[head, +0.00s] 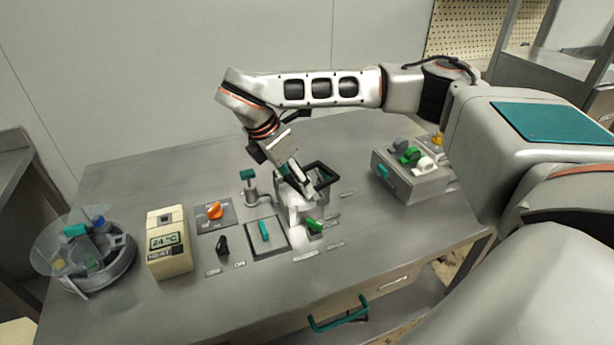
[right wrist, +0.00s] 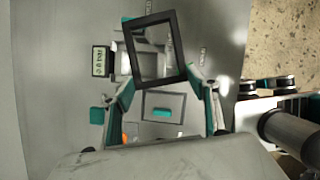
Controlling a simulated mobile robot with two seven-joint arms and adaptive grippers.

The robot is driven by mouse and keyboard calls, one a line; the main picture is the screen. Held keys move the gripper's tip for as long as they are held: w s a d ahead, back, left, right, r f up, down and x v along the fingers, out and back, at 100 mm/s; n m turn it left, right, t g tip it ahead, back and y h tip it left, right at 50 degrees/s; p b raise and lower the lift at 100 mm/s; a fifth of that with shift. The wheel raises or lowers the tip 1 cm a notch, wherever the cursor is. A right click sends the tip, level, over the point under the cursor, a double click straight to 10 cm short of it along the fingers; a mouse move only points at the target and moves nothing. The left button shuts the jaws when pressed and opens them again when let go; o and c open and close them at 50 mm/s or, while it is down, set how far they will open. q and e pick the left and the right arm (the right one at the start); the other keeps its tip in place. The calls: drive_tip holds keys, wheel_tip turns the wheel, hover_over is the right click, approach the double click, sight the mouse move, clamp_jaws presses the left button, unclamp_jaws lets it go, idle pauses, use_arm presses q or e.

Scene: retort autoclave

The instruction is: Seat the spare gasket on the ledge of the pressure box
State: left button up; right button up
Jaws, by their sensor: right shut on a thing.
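The spare gasket is a black square frame (head: 332,176), and it fills the upper middle of the right wrist view (right wrist: 178,45). My right gripper (head: 308,190) is shut on it; its teal-edged fingers (right wrist: 162,80) reach the gasket's near side in the wrist view. The pressure box (head: 293,213) is a light grey box on the table, just under the gripper and partly hidden by it. In the wrist view its pale parts show through the gasket's opening. The gasket appears above the box and slightly tilted; I cannot tell whether they touch. The ledge is not clearly visible. My left gripper is not in view.
Left of the box are a teal-topped valve (head: 248,176), an orange knob (head: 215,211), a teal-handled panel (head: 265,232), a cream heat unit (head: 168,250) and a round clear-lidded dish (head: 110,272). A green lever (head: 315,225) is close in front. A grey knob box (head: 410,182) stands right.

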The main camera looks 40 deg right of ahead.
sight(335, 177)
drive_tip(key=d+n+t+y, duration=0.1)
drive_tip(key=n, duration=0.4)
drive_tip(key=d+f+n+t+y+b, duration=0.1)
drive_tip(key=n, duration=0.4)
drive_tip(key=d+f+n+t+y+b, duration=0.1)
drive_tip(key=n+t, duration=0.1)
drive_tip(key=n, duration=0.2)
drive_tip(key=shift+d+n+y, duration=0.2)
drive_tip(key=shift+n+y, duration=0.1)
drive_tip(key=shift+n, duration=0.1)
drive_tip(key=shift+w+f, duration=0.1)
drive_tip(key=shift+f, duration=0.3)
drive_tip(key=shift+f+b, duration=0.35)
drive_tip(key=shift+b, duration=0.05)
drive_tip(key=shift+f, duration=0.4)
drive_tip(key=shift+b, duration=0.3)
